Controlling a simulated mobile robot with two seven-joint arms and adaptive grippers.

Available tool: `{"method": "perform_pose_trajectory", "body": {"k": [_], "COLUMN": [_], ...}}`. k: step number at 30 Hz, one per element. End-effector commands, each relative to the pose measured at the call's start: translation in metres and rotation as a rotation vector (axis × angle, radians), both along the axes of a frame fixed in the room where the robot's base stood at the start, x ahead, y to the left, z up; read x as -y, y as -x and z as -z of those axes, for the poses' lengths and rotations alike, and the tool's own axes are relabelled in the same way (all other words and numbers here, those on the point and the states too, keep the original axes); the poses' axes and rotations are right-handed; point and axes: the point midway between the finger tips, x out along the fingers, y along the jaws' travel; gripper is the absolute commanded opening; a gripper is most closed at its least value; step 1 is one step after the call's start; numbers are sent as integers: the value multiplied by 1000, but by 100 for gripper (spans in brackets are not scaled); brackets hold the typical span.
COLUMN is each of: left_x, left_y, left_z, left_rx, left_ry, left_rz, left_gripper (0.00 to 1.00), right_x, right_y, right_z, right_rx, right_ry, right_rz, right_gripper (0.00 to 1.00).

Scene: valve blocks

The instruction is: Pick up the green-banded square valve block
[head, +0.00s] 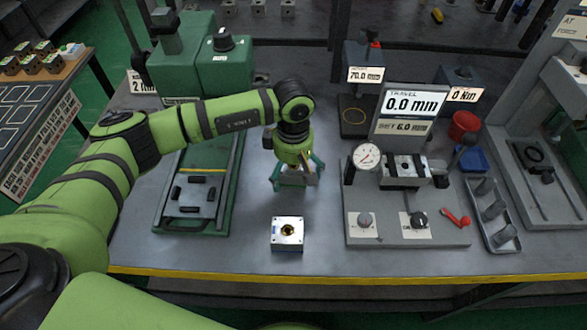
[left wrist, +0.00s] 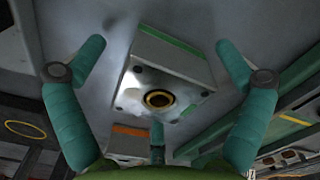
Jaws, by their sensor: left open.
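My left gripper (head: 297,182) hangs fingers-down over the bench, open. In the left wrist view its green fingers (left wrist: 160,85) stand spread around a grey metal valve block (left wrist: 190,92) with a brass-ringed bore. The block lies between the fingers with visible gaps at the left and right fingers. A dull green strip runs along its far side; the glare makes the band hard to read. In the head view the fingers mostly hide this block. My right gripper is not in view.
A green press fixture (head: 195,185) stands left of the gripper. A gauge station (head: 405,225) with dial and knobs stands right. Beyond it are a grey tray (head: 492,215) and a red cup (head: 463,126). The bench's front edge is yellow. An orange strip (left wrist: 130,131) shows below the block.

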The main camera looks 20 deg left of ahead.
Motion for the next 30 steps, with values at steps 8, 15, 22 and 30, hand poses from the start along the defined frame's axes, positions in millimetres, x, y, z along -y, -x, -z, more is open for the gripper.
{"method": "perform_pose_trajectory", "body": {"k": [8,15,22,30], "left_x": [0,0,0,1], "left_y": [0,-1,-1,-2], "left_z": [0,-1,-5,-27], "left_rx": [0,2,3,6], "left_ry": [0,1,0,3], "left_rz": [0,0,0,1], "left_gripper": [24,8,8,8], "right_x": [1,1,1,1], "right_y": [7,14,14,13], "right_z": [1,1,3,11], "right_rx": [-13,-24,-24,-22], "right_ry": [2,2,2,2], "right_rz": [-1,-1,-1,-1], "right_gripper": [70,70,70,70]}}
